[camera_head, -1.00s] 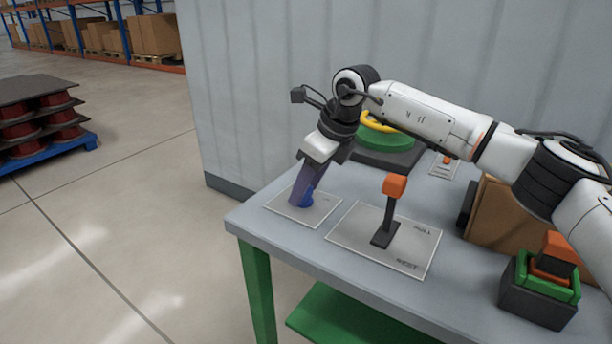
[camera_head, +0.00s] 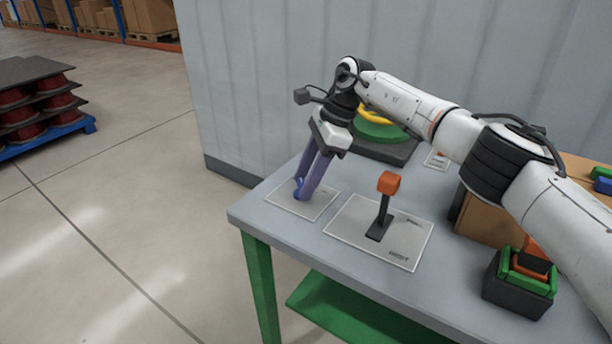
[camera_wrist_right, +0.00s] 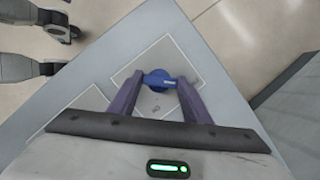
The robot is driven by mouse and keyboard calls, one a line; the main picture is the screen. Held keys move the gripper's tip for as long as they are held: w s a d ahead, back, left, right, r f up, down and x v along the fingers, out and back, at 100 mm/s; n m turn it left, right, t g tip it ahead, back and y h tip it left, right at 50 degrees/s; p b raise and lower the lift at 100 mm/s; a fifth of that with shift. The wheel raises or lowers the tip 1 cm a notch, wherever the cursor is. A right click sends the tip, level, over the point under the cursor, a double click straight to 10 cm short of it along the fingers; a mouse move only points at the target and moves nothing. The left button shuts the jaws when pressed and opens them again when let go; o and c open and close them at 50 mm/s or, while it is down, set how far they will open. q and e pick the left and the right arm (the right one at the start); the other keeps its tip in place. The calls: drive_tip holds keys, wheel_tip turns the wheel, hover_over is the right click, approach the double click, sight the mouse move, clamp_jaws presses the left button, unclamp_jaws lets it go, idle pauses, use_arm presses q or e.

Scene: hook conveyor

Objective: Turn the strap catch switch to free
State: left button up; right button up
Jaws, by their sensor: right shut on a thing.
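The blue strap catch switch (camera_head: 298,183) stands on a pale square plate (camera_head: 322,207) at the table's near left corner. My right gripper (camera_head: 304,188) reaches down to it, with its purple fingers around the switch. In the right wrist view the blue switch (camera_wrist_right: 157,79) has its bar lying roughly crosswise between the two fingertips, and the gripper (camera_wrist_right: 160,82) is shut on it. The fingers partly hide the switch in the head view. The lettering on its plate is too small to read. My left gripper is in neither view.
An orange-topped lever (camera_head: 385,205) stands on a larger plate (camera_head: 405,250) just right of the switch. A green and yellow round device (camera_head: 380,130) is behind. A dark box with green and orange parts (camera_head: 519,285) sits at the right. A grey wall (camera_head: 260,90) closes off the back.

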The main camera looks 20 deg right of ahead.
idle(0.6)
drive_tip(key=o, duration=1)
drive_tip(key=shift+o, duration=0.2)
drive_tip(key=v, duration=1)
drive_tip(key=shift+r, duration=0.15)
